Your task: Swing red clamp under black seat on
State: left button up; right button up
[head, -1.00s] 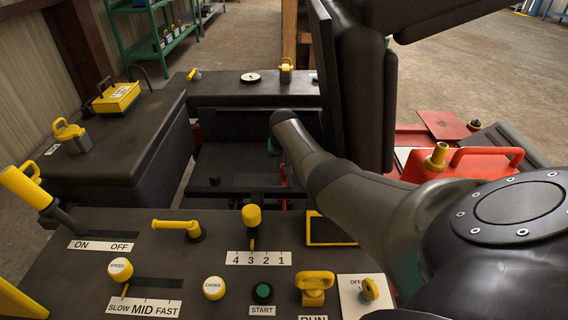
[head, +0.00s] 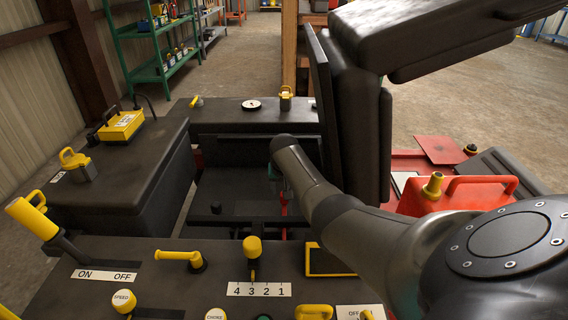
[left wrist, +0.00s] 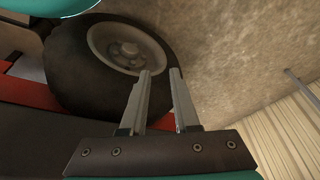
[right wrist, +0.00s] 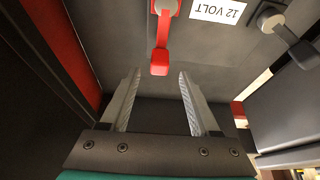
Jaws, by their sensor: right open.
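The red clamp (right wrist: 161,50) shows in the right wrist view as a red lever on a round pivot, on a dark panel beside a "12 VOLT" label (right wrist: 217,10). My right gripper (right wrist: 156,75) is open, with the clamp's red end just beyond and between its fingertips, nothing held. In the head view the black seat (head: 357,110) is tipped up, and my right arm reaches into the space beside it; the right gripper and clamp are mostly hidden there. My left gripper (left wrist: 160,72) has its fingers apart and empty, near a black tyre (left wrist: 95,70).
A second, dark clamp (right wrist: 288,35) is right of the label. In the head view, a control panel with yellow levers (head: 252,250) lies in front, and a red can (head: 465,192) stands to the right. A green shelf (head: 160,45) is at the back left.

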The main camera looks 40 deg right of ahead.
jog(key=p+v, duration=0.4)
jog(key=v, duration=0.1)
pick_arm(q)
jog(key=s+a+f+p, duration=0.2)
jog(key=s+a+f, duration=0.1)
jog(key=s+f, duration=0.2)
jog(key=s+a+f+g+p, duration=0.1)
jog(key=s+a+f+p, duration=0.1)
jog(key=f, duration=0.7)
jog(key=shift+s+a+f+y+p, duration=0.35)
jog(key=shift+s+a+y, duration=0.1)
jog(key=shift+s, duration=0.95)
pick_arm(e)
notch_tip(320, 180, up, 7)
send_over(284, 210)
jog(key=s+a, duration=0.2)
jog(key=shift+s+f, duration=0.1)
jog(key=shift+f, duration=0.1)
jog(key=shift+r, duration=0.15)
